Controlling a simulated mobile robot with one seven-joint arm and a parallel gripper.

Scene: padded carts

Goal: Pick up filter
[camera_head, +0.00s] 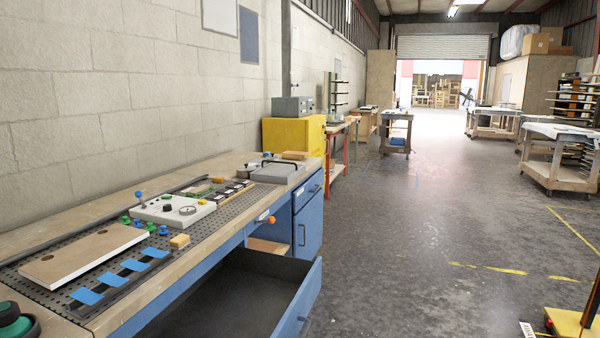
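No object in view can be told for certain to be the filter. On the workbench (215,222) at the left lie several small parts: green and blue knobs (137,221), a white panel with a gauge and black knobs (175,209), a small tan block (180,241), and a tray of small parts (231,190). A dark green round object (14,322) is cut off at the bottom left corner. My gripper is not in view.
An open, empty-looking drawer (240,295) juts out from the bench. A wooden board (85,254) and blue tabs (121,265) lie on the perforated top. A grey case (277,173) sits farther back. Carts (556,165) stand at the right; the middle floor (420,235) is clear.

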